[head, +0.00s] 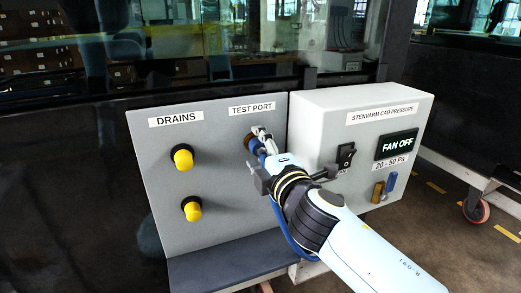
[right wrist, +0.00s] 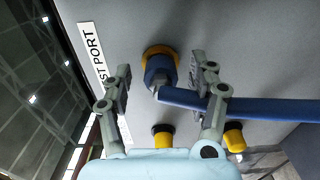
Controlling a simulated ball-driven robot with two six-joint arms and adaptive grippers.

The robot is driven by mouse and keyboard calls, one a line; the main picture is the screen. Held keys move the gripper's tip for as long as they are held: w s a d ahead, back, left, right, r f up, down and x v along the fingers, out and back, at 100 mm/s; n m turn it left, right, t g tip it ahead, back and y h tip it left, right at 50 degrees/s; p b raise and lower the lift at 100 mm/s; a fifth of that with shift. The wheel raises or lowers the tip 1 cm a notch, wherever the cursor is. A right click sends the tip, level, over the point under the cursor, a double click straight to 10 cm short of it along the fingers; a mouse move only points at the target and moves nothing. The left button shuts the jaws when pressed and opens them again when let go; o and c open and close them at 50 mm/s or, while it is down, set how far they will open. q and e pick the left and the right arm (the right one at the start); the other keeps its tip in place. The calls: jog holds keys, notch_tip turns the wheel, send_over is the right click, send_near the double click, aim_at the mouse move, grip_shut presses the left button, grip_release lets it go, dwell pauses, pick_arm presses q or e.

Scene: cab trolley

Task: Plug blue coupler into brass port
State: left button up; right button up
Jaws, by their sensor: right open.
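The brass port (right wrist: 160,52) is a brass ring on the grey panel, beside the TEST PORT label; part of it shows in the head view (head: 249,141). The blue coupler (right wrist: 160,72) sits at the port, lined up with it and appearing to touch it. How deep it sits cannot be seen. A blue hose (right wrist: 250,108) runs from the coupler to the right. My right gripper (right wrist: 163,80) is open, with one finger on each side of the coupler and visible gaps. In the head view my right gripper (head: 262,138) largely hides the coupler. My left gripper is not in view.
Two yellow drain knobs (head: 182,157) (head: 192,209) stick out of the panel left of the port. A white control box (head: 330,105) with a black switch (head: 346,155) stands close to the right of my arm. A dark ledge (head: 225,262) runs below the panel.

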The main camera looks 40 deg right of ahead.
jog(key=shift+s, duration=0.1)
jog(key=v, duration=1.1)
jog(key=shift+s+a, duration=0.2)
jog(key=shift+s, duration=0.2)
jog(key=o, duration=0.9)
jog(key=shift+c, duration=0.2)
jog(key=shift+s, duration=0.1)
